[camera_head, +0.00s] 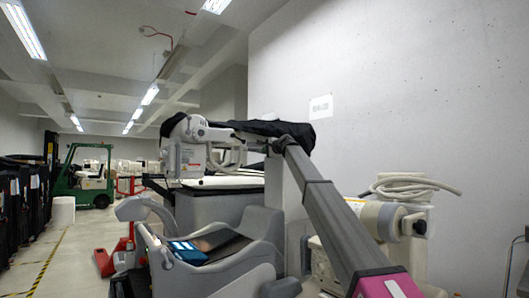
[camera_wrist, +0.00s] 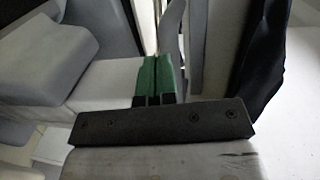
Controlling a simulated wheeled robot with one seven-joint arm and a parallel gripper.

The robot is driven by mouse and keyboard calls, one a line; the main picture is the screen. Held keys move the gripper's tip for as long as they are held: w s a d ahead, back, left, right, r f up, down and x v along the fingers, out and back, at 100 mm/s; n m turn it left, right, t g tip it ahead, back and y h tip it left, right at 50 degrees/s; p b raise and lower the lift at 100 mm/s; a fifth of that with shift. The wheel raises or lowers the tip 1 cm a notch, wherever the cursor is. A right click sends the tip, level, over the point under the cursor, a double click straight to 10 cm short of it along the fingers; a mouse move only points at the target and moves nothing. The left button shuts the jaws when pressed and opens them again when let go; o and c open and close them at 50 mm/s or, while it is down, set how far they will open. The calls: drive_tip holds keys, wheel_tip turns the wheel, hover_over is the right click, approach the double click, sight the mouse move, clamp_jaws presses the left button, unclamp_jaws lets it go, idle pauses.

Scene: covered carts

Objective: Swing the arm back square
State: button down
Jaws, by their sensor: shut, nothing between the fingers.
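A long grey arm (camera_head: 325,205) rises from a magenta-labelled end (camera_head: 385,285) at the lower right and slants up and left. A black cover (camera_head: 265,129) lies over its top, and a white jointed head (camera_head: 190,145) hangs at the far left end. Below stands a grey cart body (camera_head: 225,255) with a blue-lit panel (camera_head: 186,250). My gripper (camera_wrist: 158,78) shows in the wrist view, its green fingers together and empty. Pale grey surfaces lie beyond the fingertips and black cloth (camera_wrist: 262,60) hangs to the right. I cannot make out my gripper in the head view.
A bare concrete wall (camera_head: 420,90) closes the right side. A beige unit with a coiled hose (camera_head: 405,190) stands at the right. A green forklift (camera_head: 88,178) and dark covered carts (camera_head: 22,200) are at the left, beside open floor (camera_head: 70,255) with yellow-black tape.

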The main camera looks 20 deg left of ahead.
drive_tip(key=f+v, duration=0.1)
drive_tip(key=v, duration=1)
drive_tip(key=shift+s, duration=0.45)
drive_tip(key=c, duration=1.6)
unclamp_jaws()
drive_tip(key=shift+s+d+r, duration=0.1)
drive_tip(key=shift+s+d, duration=0.1)
drive_tip(key=shift+d, duration=0.15)
drive_tip(key=o, duration=0.6)
drive_tip(key=shift+w+r, duration=0.25)
drive_tip(key=shift+w, duration=0.15)
drive_tip(key=shift+o, duration=0.3)
drive_tip(key=w+a+r+m+h, duration=0.1)
drive_tip(key=w+a, duration=0.1)
drive_tip(key=w, duration=0.7)
drive_tip(key=shift+r+t, duration=0.25)
drive_tip(key=shift+t, duration=0.05)
drive_tip(key=x, duration=1)
drive_tip(key=shift+w+a+f, duration=0.2)
drive_tip(key=shift+w+f, duration=0.1)
drive_tip(key=shift+f, duration=0.05)
drive_tip(key=shift+d, duration=0.1)
clamp_jaws()
